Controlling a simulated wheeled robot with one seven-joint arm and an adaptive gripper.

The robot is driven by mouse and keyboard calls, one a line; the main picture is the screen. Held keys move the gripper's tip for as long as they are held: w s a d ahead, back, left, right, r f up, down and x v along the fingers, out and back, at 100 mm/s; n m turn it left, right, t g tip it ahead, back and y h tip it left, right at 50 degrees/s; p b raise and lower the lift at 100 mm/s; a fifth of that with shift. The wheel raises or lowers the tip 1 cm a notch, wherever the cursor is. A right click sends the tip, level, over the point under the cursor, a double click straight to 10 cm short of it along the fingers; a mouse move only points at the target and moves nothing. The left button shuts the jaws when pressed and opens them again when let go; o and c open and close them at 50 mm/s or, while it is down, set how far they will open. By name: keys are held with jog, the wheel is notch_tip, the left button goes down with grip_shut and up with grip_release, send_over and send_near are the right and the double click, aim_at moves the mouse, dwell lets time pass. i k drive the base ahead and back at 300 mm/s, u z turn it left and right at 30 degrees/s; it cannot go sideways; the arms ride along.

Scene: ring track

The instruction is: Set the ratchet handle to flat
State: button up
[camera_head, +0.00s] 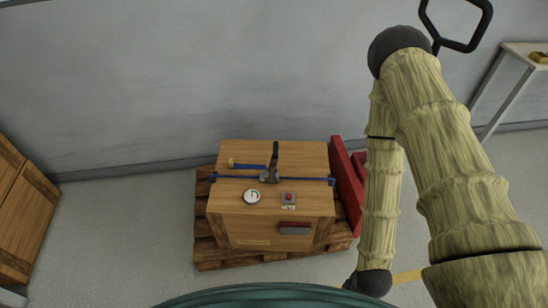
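The ratchet handle (274,155) is dark and stands up, roughly upright, from the ratchet body (268,177) on top of a wooden crate (232,208). A blue strap (305,180) runs across the crate top through the ratchet. A short blue strap end with a yellow tip (233,163) lies to the left of the handle. My arm, with rough pale yellow links and dark joints, fills the right side, apart from the crate in the picture. My gripper does not show, so its opening cannot be seen.
A round gauge (252,196) and a red button box (288,198) sit near the crate's front edge. The crate stands on a wooden pallet (213,257). Red equipment (346,183) stands right of it; a black loop (459,45) shows at upper right.

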aim_at(275, 158)
jog(key=z, duration=1.5)
jog(key=k, duration=0.7)
jog(key=u, duration=1.25)
jog(key=i, duration=0.5)
jog(key=z, duration=0.1)
